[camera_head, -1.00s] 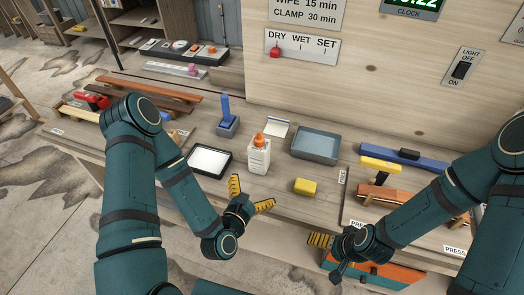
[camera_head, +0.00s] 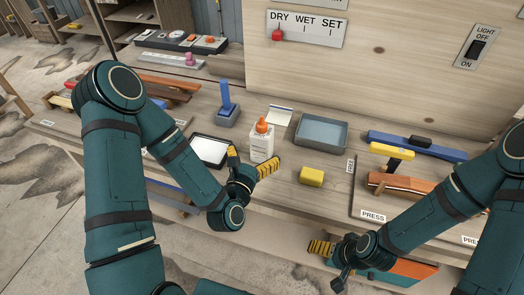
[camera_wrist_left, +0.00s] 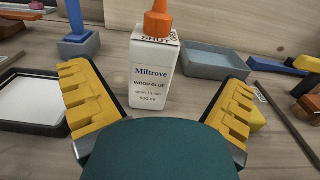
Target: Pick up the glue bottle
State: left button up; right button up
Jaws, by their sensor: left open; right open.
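The glue bottle (camera_head: 262,143) is white with an orange cap and stands upright on the workbench. In the left wrist view the bottle (camera_wrist_left: 152,75) reads "Miltrove wood glue" and stands ahead of the gripper, between the lines of its two fingers. My left gripper (camera_head: 251,162) is open with yellow finger pads, just in front of the bottle; its fingers (camera_wrist_left: 160,100) show spread wide with nothing held. My right gripper (camera_head: 330,252) is open and empty near the bench's front edge, away from the bottle.
A black-rimmed white tray (camera_head: 195,160) is left of the bottle, with a blue-handled tool in a holder (camera_head: 228,115) behind. A yellow sponge-like block (camera_head: 311,177) and a grey-blue basin (camera_head: 322,146) are to the right. Clamped wooden strips (camera_head: 405,185) lie further right.

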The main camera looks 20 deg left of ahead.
aim_at(262, 132)
pick_arm(q)
jog(key=w+b, duration=0.2)
jog(key=shift+w+f+b, duration=0.1)
jog(key=shift+f+b, duration=0.05)
jog(key=shift+b, duration=0.15)
jog(key=shift+w+b, duration=0.4)
jog(key=shift+w, duration=0.05)
jog(key=shift+w+r, duration=0.25)
jog(key=shift+w, duration=0.15)
jog(key=shift+w+a, duration=0.2)
jog(key=shift+w, duration=2.15)
jog(key=shift+r, duration=0.1)
jog(key=c, duration=1.3)
